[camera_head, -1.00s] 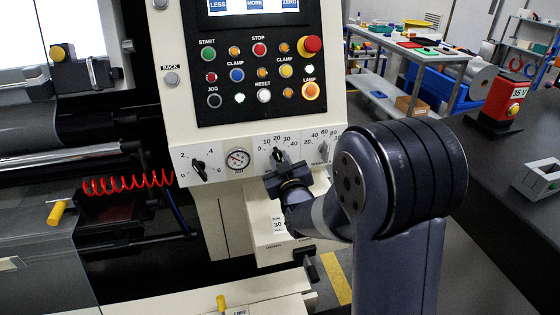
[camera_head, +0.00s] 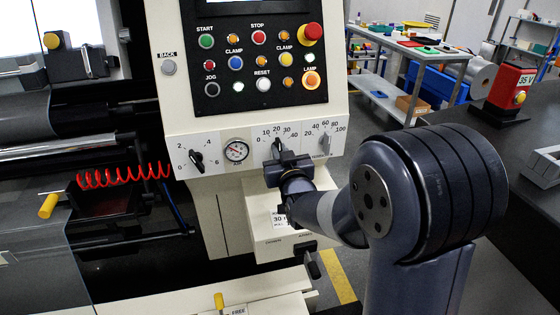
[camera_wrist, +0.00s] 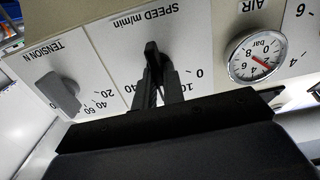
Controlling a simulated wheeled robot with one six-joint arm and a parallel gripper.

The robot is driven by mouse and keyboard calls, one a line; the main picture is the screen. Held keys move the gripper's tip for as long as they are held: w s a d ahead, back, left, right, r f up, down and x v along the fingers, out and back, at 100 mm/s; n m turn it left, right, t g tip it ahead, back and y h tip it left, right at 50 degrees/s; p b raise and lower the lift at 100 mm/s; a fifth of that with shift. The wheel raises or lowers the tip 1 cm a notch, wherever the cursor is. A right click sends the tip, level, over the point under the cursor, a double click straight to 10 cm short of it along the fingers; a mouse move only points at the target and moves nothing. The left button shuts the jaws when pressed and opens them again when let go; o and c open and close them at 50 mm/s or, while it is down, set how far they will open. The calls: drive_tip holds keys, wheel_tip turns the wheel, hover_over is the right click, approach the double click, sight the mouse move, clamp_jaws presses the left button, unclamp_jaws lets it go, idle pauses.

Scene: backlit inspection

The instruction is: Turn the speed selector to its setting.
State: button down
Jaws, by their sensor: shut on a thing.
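The speed selector is a black knob (camera_head: 277,146) on the white panel face, with a scale from 0 to 40 around it. In the wrist view, where lettering is upside down, the knob (camera_wrist: 152,53) stands under the "SPEED m/min" label. My gripper (camera_wrist: 156,82) has its fingers closed around the knob. In the head view my gripper (camera_head: 278,160) is at the knob from below and hides its lower part. The exact number its pointer faces is not clear. A white card (camera_head: 281,219) on the box below reads "30", its other text too small.
The tension knob (camera_head: 324,139) is close on the right. An air gauge (camera_head: 236,151) and another black knob (camera_head: 196,160) are to the left. Push buttons and a red mushroom button (camera_head: 311,33) are above. A small black lever (camera_head: 313,264) sticks out below.

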drive_tip(key=m+b, duration=0.6)
drive_tip(key=b, duration=0.1)
drive_tip(key=shift+d, duration=0.1)
drive_tip(key=shift+m, duration=0.3)
drive_tip(key=c, duration=1.5)
unclamp_jaws()
drive_tip(key=s+d, duration=0.2)
drive_tip(key=s, duration=0.8)
drive_tip(key=shift+s, duration=0.25)
drive_tip(key=shift+d, duration=0.1)
